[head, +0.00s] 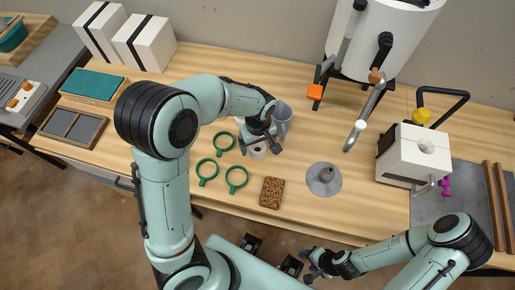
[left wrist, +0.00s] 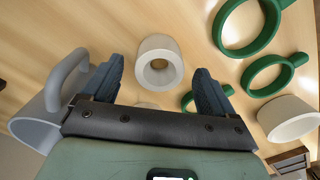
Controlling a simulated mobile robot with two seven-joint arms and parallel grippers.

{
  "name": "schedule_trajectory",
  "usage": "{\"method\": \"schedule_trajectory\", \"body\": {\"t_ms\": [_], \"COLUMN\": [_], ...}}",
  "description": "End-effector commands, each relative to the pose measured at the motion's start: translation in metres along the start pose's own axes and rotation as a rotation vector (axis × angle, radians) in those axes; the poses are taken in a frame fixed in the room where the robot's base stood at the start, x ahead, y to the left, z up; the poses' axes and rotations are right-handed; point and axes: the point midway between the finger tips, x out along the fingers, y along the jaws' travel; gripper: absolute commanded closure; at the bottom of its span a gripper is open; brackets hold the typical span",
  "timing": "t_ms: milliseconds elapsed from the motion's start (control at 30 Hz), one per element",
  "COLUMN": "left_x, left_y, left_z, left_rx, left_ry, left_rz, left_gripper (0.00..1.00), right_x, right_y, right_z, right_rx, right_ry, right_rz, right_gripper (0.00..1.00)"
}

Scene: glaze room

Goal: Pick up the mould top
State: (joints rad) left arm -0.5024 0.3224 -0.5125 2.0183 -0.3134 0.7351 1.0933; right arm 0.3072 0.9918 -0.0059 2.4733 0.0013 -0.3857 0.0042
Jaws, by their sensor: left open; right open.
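A white block with a round hollow in its top, likely the mould (head: 425,147), stands at the right of the table; I cannot tell its top part from the rest. My left gripper (head: 262,141) is open and empty, far to the left of that block. It is over a short white cylinder with a hole (head: 258,152). In the left wrist view this cylinder (left wrist: 159,62) shows beyond and between the spread fingers (left wrist: 160,84), not gripped. My right gripper (head: 312,264) is open and empty in front of the table's front edge, below the grey disc.
A grey handled jug (head: 284,114) stands close beside my left gripper; it also shows in the left wrist view (left wrist: 32,122). Green rings (head: 236,179), a brown speckled block (head: 272,192) and a grey disc with a knob (head: 324,184) lie nearby. A white machine (head: 385,40) stands behind.

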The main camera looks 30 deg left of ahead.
Motion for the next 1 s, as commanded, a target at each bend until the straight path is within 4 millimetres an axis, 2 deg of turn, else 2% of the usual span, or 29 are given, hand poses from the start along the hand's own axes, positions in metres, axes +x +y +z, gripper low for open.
{"method": "schedule_trajectory", "body": {"t_ms": [100, 200, 467, 633, 667, 733, 767, 1000], "left_x": [0.019, 0.027, 0.028, 0.028, 0.028, 0.028, 0.028, 0.025], "left_y": [0.0, 0.001, 0.001, 0.001, 0.001, 0.001, 0.001, 0.001], "left_z": [0.001, 0.001, 0.0, 0.0, 0.0, 0.0, 0.0, 0.0], "left_rx": [-0.001, -0.001, -0.001, -0.001, -0.001, -0.001, -0.001, -0.001], "left_ry": [-0.002, -0.002, -0.001, -0.001, -0.001, 0.0, 0.0, 0.0], "left_rz": [-0.004, -0.002, 0.0, 0.0, 0.0, 0.001, 0.001, 0.001], "left_gripper": [0.12, 0.12, 0.12, 0.68, 0.72, 0.72, 0.77, 0.77], "right_x": [0.003, 0.004, 0.003, 0.003, 0.003, 0.003, 0.003, 0.003], "right_y": [0.001, 0.002, 0.002, 0.002, 0.002, 0.002, 0.002, 0.001], "right_z": [0.001, 0.001, 0.001, 0.001, 0.001, 0.001, 0.001, 0.001], "right_rx": [0.0, 0.001, 0.001, 0.001, 0.001, 0.001, 0.001, 0.0], "right_ry": [-0.001, -0.002, -0.002, -0.002, -0.002, -0.002, -0.002, -0.001], "right_rz": [0.0, 0.001, 0.001, 0.001, 0.001, 0.001, 0.001, 0.001], "right_gripper": [0.47, 0.47, 0.47, 0.47, 0.47, 0.47, 0.47, 0.47]}}
